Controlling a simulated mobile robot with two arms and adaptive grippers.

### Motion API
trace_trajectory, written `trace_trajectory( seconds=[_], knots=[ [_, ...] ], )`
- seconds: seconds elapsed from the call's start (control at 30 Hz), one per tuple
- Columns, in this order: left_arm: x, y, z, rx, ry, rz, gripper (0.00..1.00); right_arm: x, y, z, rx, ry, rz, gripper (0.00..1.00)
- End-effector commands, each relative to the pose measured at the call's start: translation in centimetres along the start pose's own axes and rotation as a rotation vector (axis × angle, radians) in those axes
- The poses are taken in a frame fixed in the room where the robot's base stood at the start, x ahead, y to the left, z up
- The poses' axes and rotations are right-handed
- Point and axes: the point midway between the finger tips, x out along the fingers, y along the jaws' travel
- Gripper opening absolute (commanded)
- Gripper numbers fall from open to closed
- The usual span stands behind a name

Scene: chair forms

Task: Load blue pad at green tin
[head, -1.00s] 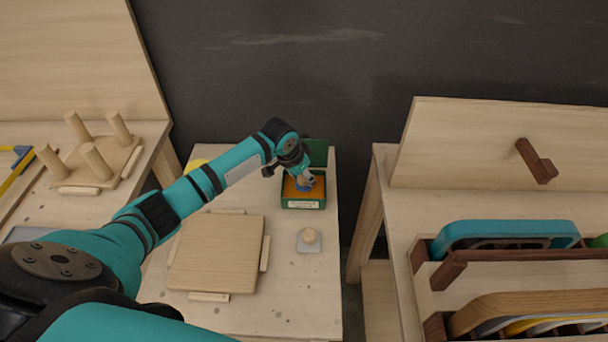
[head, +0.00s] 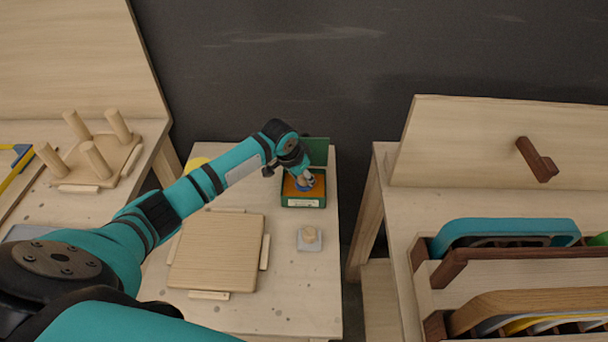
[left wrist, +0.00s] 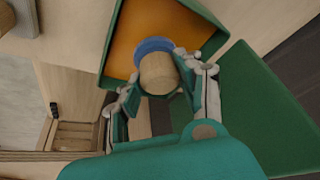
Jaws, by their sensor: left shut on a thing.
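The green tin (head: 303,203) stands open at the back right of the middle table, with an orange surface inside; it also shows in the left wrist view (left wrist: 118,50). The blue pad (left wrist: 153,46) is a round disc under a wooden knob (left wrist: 158,73). My left gripper (left wrist: 160,78) is shut on the wooden knob, with a finger on each side. In the head view my left gripper (head: 306,180) is over the tin, and the blue pad (head: 304,188) shows just below it, at the orange surface. I cannot tell whether they touch. My right gripper is not in view.
A square wooden board (head: 217,252) lies between small strips on the middle table. A grey block with a wooden knob (head: 310,235) stands in front of the tin. The tin's green lid (head: 317,151) stands up behind. A pegged block (head: 95,160) is left; racks of curved parts (head: 500,240) are right.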

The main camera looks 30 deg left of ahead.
Motion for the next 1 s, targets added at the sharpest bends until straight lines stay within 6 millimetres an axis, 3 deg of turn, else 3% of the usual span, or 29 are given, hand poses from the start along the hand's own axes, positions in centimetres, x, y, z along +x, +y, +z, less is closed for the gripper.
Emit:
trace_trajectory(
  seconds=[1.0],
  knots=[
    [0.18, 0.06, 0.17, 0.0, -0.004, 0.001, 0.1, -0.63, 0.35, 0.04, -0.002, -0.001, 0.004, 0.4]
  ],
)
